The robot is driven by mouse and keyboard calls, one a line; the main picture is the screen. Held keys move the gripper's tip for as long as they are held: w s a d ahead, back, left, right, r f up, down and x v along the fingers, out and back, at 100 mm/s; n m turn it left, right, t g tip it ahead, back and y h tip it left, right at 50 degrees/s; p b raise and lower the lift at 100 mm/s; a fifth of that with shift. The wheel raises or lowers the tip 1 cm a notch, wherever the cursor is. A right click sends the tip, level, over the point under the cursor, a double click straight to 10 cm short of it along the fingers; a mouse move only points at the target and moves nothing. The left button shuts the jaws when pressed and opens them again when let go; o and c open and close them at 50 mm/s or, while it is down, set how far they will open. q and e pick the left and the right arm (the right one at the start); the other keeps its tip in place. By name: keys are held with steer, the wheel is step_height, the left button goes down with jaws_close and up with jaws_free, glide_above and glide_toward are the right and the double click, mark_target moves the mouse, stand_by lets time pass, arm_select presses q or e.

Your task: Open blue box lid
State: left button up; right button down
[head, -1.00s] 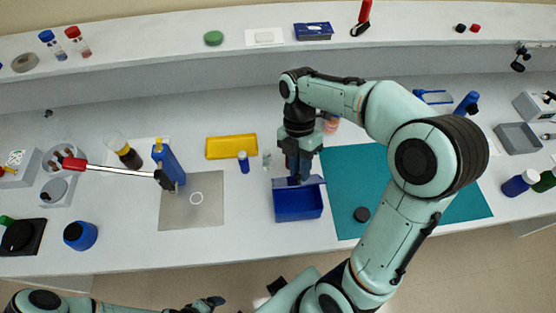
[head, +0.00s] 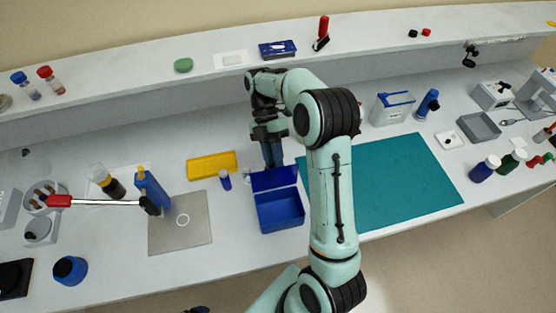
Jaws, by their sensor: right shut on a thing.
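The blue box (head: 280,211) sits on the bench left of the teal mat, and its open inside shows. Its blue lid (head: 275,179) stands raised along the box's back edge, leaning backward. My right gripper (head: 272,163) is at the lid's top edge, pointing down, shut on the lid. Its fingertips are partly hidden there. Of my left gripper (head: 197,310) only a dark sliver shows at the bottom edge, so its jaws cannot be read.
A yellow tray (head: 212,165) and a small blue-capped vial (head: 225,180) stand left of the box. A grey plate (head: 180,222) lies farther left, with a blue bottle (head: 152,188) at its edge. The teal mat (head: 400,180) is mostly clear.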

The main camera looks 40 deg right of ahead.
steer(key=shift+w+a+f, duration=0.2)
steer(key=shift+a+f, duration=0.15)
steer(key=shift+f, duration=0.25)
steer(key=c, duration=1.3)
jaws_free()
steer(key=o, duration=0.3)
steer(key=shift+w+a, duration=0.15)
steer(key=shift+w, duration=0.05)
steer(key=shift+s+r, duration=0.2)
steer(key=shift+s, duration=0.05)
